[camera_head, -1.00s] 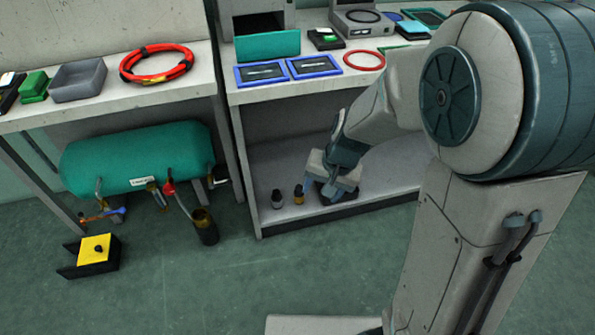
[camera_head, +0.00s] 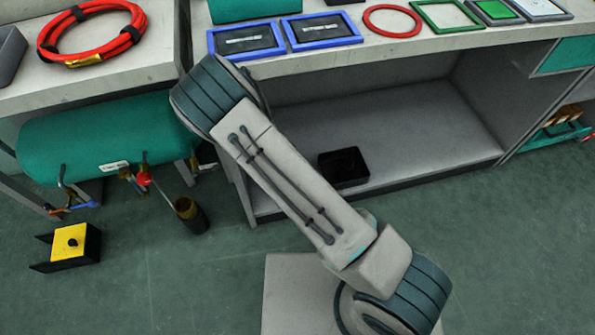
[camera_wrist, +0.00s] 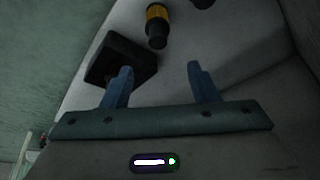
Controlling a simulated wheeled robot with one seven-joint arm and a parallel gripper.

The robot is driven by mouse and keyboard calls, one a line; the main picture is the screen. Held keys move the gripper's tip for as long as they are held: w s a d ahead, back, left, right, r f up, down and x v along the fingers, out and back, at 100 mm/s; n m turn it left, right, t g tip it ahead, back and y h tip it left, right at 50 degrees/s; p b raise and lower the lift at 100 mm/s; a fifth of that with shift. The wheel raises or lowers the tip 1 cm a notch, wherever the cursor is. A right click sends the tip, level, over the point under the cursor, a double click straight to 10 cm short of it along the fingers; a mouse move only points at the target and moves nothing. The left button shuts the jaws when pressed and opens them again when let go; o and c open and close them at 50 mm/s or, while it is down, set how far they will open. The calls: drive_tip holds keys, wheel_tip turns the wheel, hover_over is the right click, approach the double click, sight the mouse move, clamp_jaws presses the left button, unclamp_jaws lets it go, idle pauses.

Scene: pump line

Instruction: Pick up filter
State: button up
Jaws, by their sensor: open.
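A small cylinder with a yellow-brown middle and black ends, likely the filter (camera_wrist: 157,25), lies at the top centre of the wrist view on the pale shelf surface. My gripper (camera_wrist: 160,67) is open and empty, with its two blue fingers apart. The filter is beyond the fingertips, roughly in line with the gap and not touched. A second dark object (camera_wrist: 203,2) is cut off by the top edge, so I cannot tell what it is. In the head view my arm hides the gripper and the filter.
A black tray (camera_head: 345,167) is on the lower shelf (camera_head: 420,125); in the wrist view it (camera_wrist: 112,62) sits behind the left finger. The worktop (camera_head: 400,48) overhangs the shelf. A teal tank (camera_head: 100,140) and a yellow-black block (camera_head: 70,245) are at left.

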drive_tip(key=shift+d+b+x, duration=0.2)
drive_tip(key=shift+b+x, duration=3.65)
drive_tip(key=shift+x, duration=3.25)
drive_tip(key=shift+r, duration=0.2)
clamp_jaws()
